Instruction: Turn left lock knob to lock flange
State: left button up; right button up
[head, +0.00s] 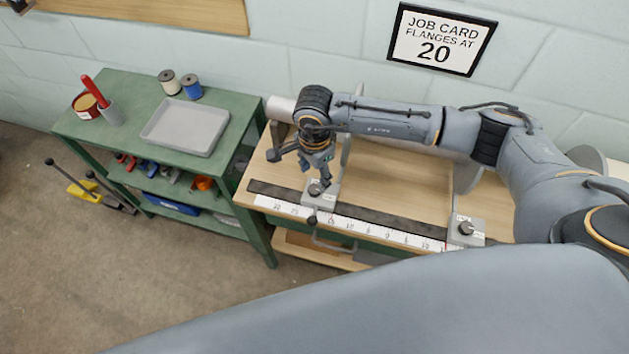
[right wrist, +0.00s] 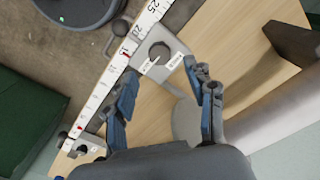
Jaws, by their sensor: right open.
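The left flange's grey lock block (head: 322,196) sits on the dark rail beside the white scale. Its dark round lock knob (head: 315,187) is on top; it also shows in the right wrist view (right wrist: 160,50) with a white label on either side, whose words I cannot read. My right gripper (head: 318,170) is close to this knob in the head view. In the right wrist view its blue-grey fingers (right wrist: 162,72) are apart, with the knob lying ahead between and past their tips, not gripped. My left gripper is not in view.
The right flange block (head: 466,231) with its own knob stands farther right on the rail. The scale (head: 370,230) runs along the bench front. A job card (head: 442,40) reads "FLANGES AT 20". A green shelf cart (head: 118,120) with a grey tray (head: 186,127) stands left.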

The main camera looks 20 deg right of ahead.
aim_at(315, 189)
notch_tip(315, 189, up, 6)
dwell(0.6)
